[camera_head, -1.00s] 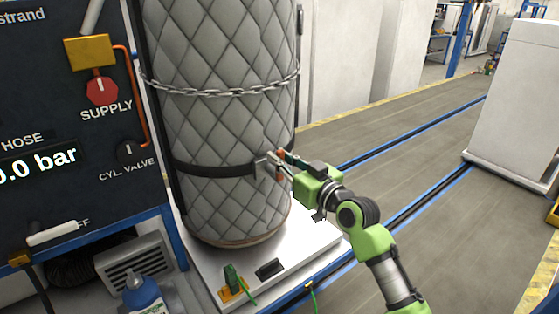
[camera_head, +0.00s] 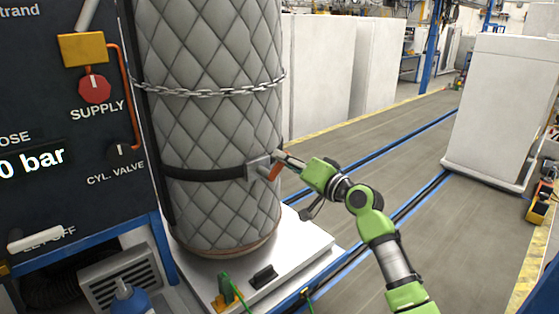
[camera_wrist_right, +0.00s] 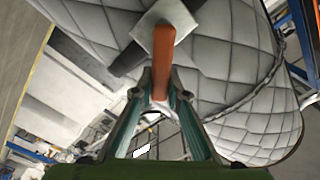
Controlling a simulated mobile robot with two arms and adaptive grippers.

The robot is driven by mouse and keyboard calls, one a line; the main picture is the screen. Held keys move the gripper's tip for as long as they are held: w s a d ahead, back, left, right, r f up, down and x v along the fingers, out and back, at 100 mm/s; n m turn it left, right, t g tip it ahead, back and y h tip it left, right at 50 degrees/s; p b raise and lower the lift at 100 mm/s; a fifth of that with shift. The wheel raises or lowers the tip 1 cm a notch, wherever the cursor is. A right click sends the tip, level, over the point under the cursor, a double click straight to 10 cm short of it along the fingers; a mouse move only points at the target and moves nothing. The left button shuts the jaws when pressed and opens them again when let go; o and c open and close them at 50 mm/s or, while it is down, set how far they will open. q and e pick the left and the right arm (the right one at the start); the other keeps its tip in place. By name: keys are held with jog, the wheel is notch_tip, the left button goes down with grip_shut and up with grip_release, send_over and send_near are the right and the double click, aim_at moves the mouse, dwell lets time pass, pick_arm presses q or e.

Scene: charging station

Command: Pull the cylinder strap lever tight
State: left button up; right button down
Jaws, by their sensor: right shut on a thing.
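The cylinder (camera_head: 225,65) stands upright in a grey quilted jacket, with a black strap (camera_head: 205,174) around its lower part. A metal buckle (camera_head: 257,166) on the strap carries an orange lever (camera_head: 271,173), which sticks out to the right. My right gripper (camera_head: 282,157) is at the lever, to the right of the buckle. In the right wrist view, the orange lever (camera_wrist_right: 165,60) runs from the pale buckle plate (camera_wrist_right: 166,27) down between the two fingers of my right gripper (camera_wrist_right: 161,77), which is shut on it. My left gripper is not in view.
A chain (camera_head: 210,91) goes around the cylinder higher up. The cylinder stands on a white platform (camera_head: 305,246) beside a dark panel (camera_head: 60,110) with a red supply knob (camera_head: 95,88). A white cabinet (camera_head: 500,110) stands at right. The floor (camera_head: 400,160) between is clear.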

jog(key=m, duration=0.1)
jog(key=f+m, duration=0.1)
jog(key=d+m, duration=0.1)
jog(key=shift+w+f+m, duration=0.25)
jog(key=shift+w+m, duration=0.05)
jog(key=shift+m, duration=0.1)
jog(key=shift+w+d+f+m+p, duration=0.15)
jog(key=shift+f+m, duration=0.2)
jog(key=shift+m, duration=0.4)
jog(key=shift+s+a+f+m+p, duration=0.1)
jog(key=shift+f+m, duration=0.3)
jog(key=shift+m, duration=0.4)
jog(key=shift+w+d+f+m+p, duration=0.15)
jog(key=shift+f+m, duration=0.2)
jog(key=shift+m, duration=0.4)
jog(key=shift+s+a, duration=0.1)
jog(key=c, duration=2)
grip_release()
jog(key=shift+f, duration=0.15)
jog(key=shift+o, duration=0.2)
jog(key=v, duration=1.2)
